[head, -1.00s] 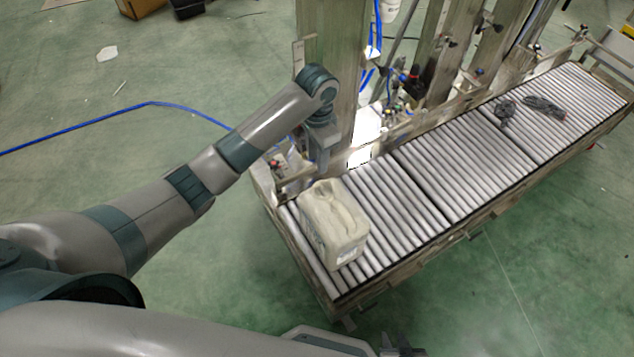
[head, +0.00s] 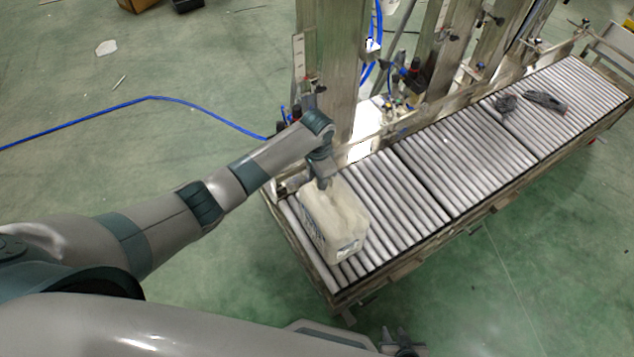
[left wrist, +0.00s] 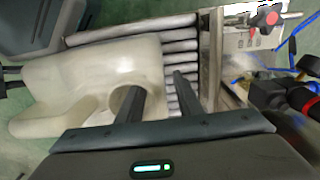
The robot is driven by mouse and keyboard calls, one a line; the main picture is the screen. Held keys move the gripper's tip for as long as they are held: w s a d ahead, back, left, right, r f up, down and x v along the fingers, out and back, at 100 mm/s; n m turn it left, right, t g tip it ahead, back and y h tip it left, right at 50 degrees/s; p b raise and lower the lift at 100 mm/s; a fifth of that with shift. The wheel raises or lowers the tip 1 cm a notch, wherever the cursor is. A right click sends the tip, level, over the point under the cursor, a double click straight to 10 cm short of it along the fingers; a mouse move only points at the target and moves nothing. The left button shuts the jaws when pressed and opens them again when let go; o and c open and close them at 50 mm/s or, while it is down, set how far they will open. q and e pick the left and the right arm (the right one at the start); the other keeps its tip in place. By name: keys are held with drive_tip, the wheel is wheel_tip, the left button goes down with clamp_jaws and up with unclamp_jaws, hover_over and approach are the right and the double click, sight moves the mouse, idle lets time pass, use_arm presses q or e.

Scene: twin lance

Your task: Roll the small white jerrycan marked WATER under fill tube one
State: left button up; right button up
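The small off-white jerrycan (head: 336,222) stands on the near left end of the roller conveyor. Dark marking shows on its left side, too small to read. My left gripper (head: 324,184) is at the can's top, at its far end. In the left wrist view the fingers (left wrist: 158,100) are apart, with the rounded end of the jerrycan (left wrist: 95,75) by its handle opening between or just below them. I cannot tell whether they touch it. My right gripper (head: 403,346) is partly visible at the bottom edge, away from the conveyor. I cannot make out fill tube one.
The roller conveyor (head: 440,180) runs clear from the can toward the upper right. Dark items (head: 540,101) lie on its far section. Metal posts (head: 330,70) with valves and blue hoses stand along its far side. A blue hose (head: 150,98) lies on the green floor.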

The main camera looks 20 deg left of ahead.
use_arm(q)
drive_tip(key=shift+f, duration=0.5)
clamp_jaws()
drive_tip(key=shift+w, duration=0.1)
